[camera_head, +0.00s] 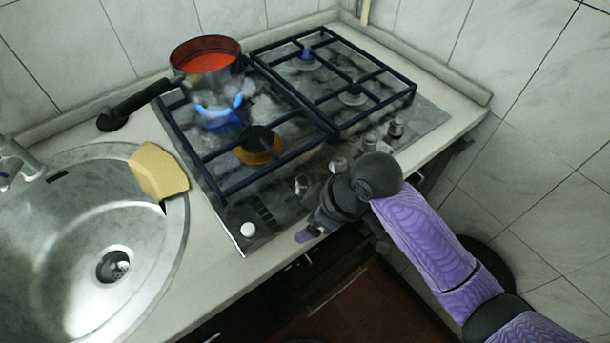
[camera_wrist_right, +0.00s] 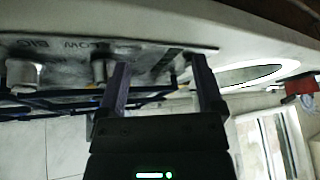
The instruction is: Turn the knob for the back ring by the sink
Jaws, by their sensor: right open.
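The hob (camera_head: 236,236) has two rings on the sink side. A dark pot with a red inside (camera_head: 208,62) stands on the back one, over a lit blue flame (camera_head: 222,112). Control knobs run along the front edge; the one nearest the sink (camera_head: 302,184) is close to my gripper, another (camera_head: 396,127) is at the far right end. My right gripper (camera_head: 312,226) is open at the hob's front edge. In the right wrist view its two fingers (camera_wrist_right: 161,72) are apart; a knob (camera_wrist_right: 102,70) is just left of the left finger. I see nothing held.
A steel sink (camera_head: 60,240) with a yellow sponge (camera_head: 158,172) on its rim lies left of the hob. The pot's black handle (camera_head: 140,100) points toward the sink. Dark grates (camera_head: 335,128) cover the hob. Tiled walls stand behind and right.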

